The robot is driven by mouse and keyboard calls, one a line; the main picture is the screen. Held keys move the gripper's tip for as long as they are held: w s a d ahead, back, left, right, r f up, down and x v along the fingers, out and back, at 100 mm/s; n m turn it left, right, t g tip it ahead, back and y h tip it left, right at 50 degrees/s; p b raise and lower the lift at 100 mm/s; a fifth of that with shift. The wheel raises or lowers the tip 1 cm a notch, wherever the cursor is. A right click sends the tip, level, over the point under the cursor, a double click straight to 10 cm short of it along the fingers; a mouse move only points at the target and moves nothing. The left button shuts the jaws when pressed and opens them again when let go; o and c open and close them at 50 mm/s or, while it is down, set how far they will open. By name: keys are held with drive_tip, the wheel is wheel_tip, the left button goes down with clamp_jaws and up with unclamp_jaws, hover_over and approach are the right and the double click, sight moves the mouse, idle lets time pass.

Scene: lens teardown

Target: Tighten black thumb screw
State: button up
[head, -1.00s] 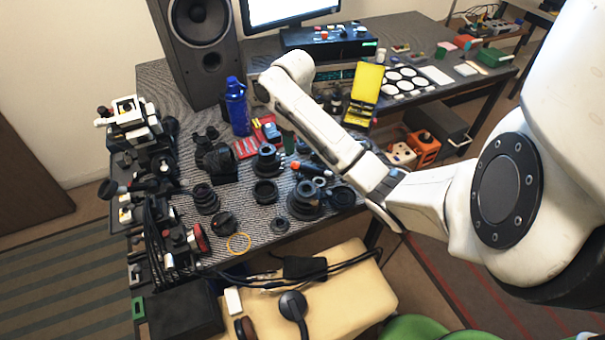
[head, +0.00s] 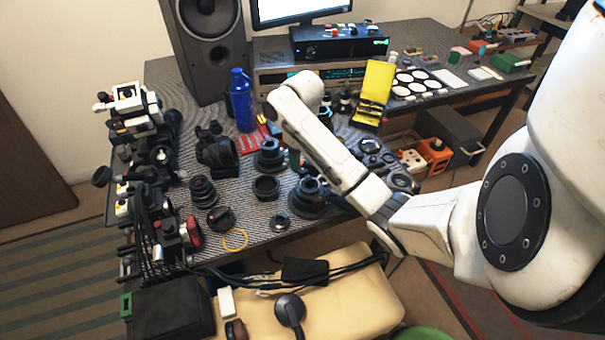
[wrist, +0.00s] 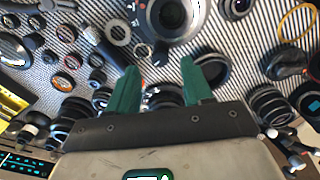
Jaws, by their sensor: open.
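My gripper (wrist: 160,78) shows in the wrist view as two green fingers, spread apart with nothing held between the tips. It points over the patterned bench top (wrist: 150,55), among dark lens parts. A large ringed lens part (wrist: 170,15) lies ahead of the fingertips, and a dark ring (wrist: 212,68) lies beside the right finger. I cannot pick out the black thumb screw with certainty among the small dark parts.
Dark lens stacks (head: 308,197) and (head: 202,190) and a yellow ring (head: 235,239) crowd the bench. A blue bottle (head: 241,100), a speaker (head: 207,50) and a yellow case (head: 374,85) stand behind. A cream padded seat (head: 350,305) stands in front.

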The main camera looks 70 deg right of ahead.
sight(302, 171)
drive_tip(key=shift+f, duration=1.65)
drive_tip(key=shift+c, duration=0.4)
clamp_jaws()
